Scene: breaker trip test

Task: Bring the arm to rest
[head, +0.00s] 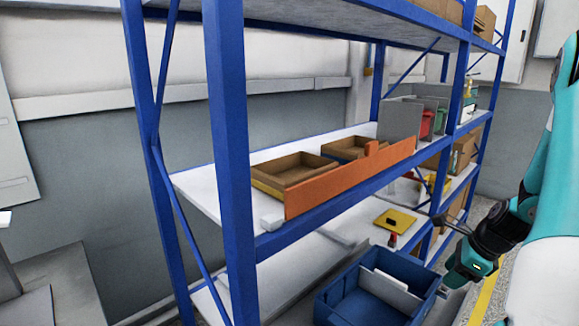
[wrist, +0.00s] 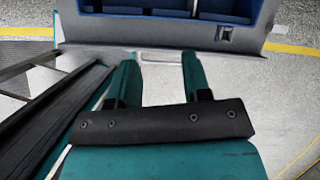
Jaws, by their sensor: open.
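My gripper (wrist: 160,75) is open in the wrist view, with its two teal fingers apart and nothing between them. A pale floor shows between and beyond the fingers. In the head view my teal and black arm comes down the right side. Its end (head: 468,268) is low, just right of a blue bin (head: 335,302). The fingertips are not clear in the head view. A blue bin-like container (wrist: 258,12) also shows at the top of the wrist view, beyond the fingertips and apart from them.
A blue-framed shelf rack (head: 232,160) fills the middle of the head view. Its shelf holds brown trays (head: 292,170) behind an orange board (head: 345,182). A yellow plate (head: 395,220) lies lower down. In the wrist view a dark rail (wrist: 60,115) runs close on the left; floor is open right.

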